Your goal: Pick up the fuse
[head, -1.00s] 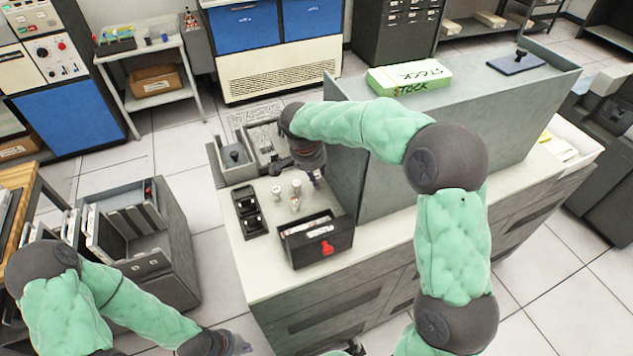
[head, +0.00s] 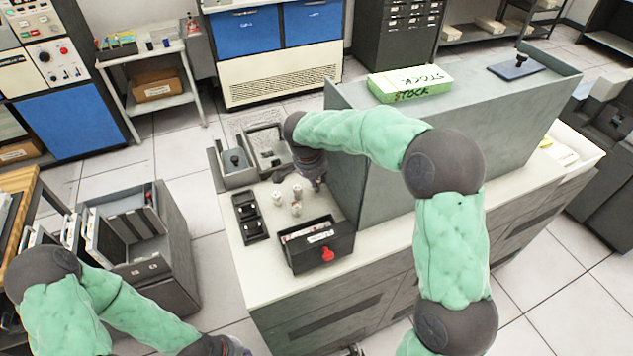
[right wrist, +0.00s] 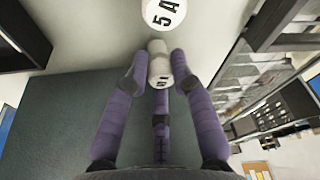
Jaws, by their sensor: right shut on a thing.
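A white cylindrical fuse (right wrist: 159,65) with dark marks on its end sits between the purple fingertips of my right gripper (right wrist: 159,76) in the right wrist view. The fingers are shut on it. A second white fuse (right wrist: 163,14) marked "5 A" stands just beyond, apart from the fingers. In the head view, several small white fuses (head: 296,208) stand upright on the light counter, left of my right gripper (head: 317,184). The held fuse is hidden there. My left gripper (head: 232,346) is at the bottom edge, partly cut off, and its fingers are unclear.
A dark box with a red knob (head: 316,243) stands in front of the fuses. A black holder (head: 250,216) lies to their left, and grey trays (head: 232,160) behind. A tall grey cabinet wall (head: 390,172) rises close on the right. A bare counter strip (head: 262,272) is at front left.

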